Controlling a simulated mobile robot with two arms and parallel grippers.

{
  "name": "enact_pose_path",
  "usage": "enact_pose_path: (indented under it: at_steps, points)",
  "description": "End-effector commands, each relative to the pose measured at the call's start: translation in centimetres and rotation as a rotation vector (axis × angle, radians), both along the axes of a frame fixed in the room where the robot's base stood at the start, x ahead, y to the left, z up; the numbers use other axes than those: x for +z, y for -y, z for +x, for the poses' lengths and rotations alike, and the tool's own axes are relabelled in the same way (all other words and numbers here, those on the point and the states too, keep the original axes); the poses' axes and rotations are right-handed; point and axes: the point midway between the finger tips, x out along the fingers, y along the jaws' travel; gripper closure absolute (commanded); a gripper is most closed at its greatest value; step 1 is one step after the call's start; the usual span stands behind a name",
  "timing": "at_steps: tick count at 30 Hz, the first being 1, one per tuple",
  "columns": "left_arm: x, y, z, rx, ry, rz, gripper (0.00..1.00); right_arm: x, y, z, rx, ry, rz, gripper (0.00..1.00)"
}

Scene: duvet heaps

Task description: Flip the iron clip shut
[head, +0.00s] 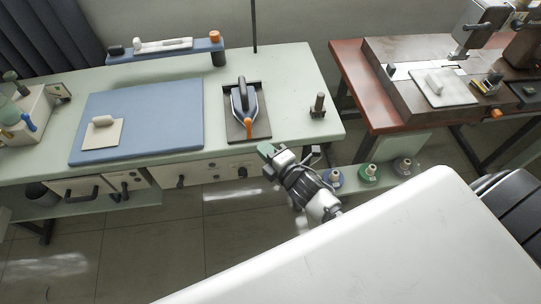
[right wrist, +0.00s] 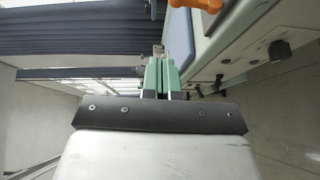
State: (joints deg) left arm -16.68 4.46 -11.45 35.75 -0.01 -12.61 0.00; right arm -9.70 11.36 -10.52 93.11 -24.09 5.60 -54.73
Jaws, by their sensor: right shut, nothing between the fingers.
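The iron (head: 244,102) lies on a dark rest plate (head: 260,130) on the pale green table, its black handle on top. An orange part, which looks like the clip (head: 249,123), is at the iron's near end; whether it is open or shut I cannot tell. An orange piece (right wrist: 209,4) shows at the top edge of the right wrist view. My right gripper (head: 266,150) is just off the table's front edge, below and right of the iron, apart from it. Its green fingers (right wrist: 160,75) are shut and empty. My left gripper is not in view.
A blue mat (head: 150,110) with a small white block (head: 103,121) lies left of the iron. A raised shelf (head: 165,50) stands behind. A dark post (head: 318,106) stands on the right. Drawers (head: 210,172) with black knobs line the front. Thread spools (head: 368,173) sit lower right.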

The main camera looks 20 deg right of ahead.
Motion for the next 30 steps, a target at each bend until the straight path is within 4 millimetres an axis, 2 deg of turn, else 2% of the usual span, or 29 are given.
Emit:
enact_pose_path:
  at_steps: [2, 6, 12, 24, 27, 29, 30]
  points:
    - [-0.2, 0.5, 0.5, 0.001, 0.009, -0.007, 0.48, 0.0, 0.3, -1.1, 0.000, -0.001, 0.000, 1.00]
    - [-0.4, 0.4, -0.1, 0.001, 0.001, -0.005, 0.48, 0.2, 0.6, -2.1, -0.001, -0.001, 0.000, 1.00]
    - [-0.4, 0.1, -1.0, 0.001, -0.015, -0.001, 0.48, 0.3, 0.6, -2.2, -0.001, 0.000, 0.000, 1.00]
    - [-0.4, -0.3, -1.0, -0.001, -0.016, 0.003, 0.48, 0.3, 0.6, -2.2, -0.001, -0.002, 0.001, 1.00]
    - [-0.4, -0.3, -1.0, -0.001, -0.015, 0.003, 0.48, -1.2, 0.8, -2.5, -0.013, -0.043, 0.026, 1.00]
    - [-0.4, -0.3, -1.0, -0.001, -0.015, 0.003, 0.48, -3.3, 1.0, -2.9, -0.032, -0.105, 0.067, 1.00]
    - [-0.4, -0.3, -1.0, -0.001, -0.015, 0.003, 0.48, -5.2, 1.3, -3.4, -0.053, -0.163, 0.107, 1.00]
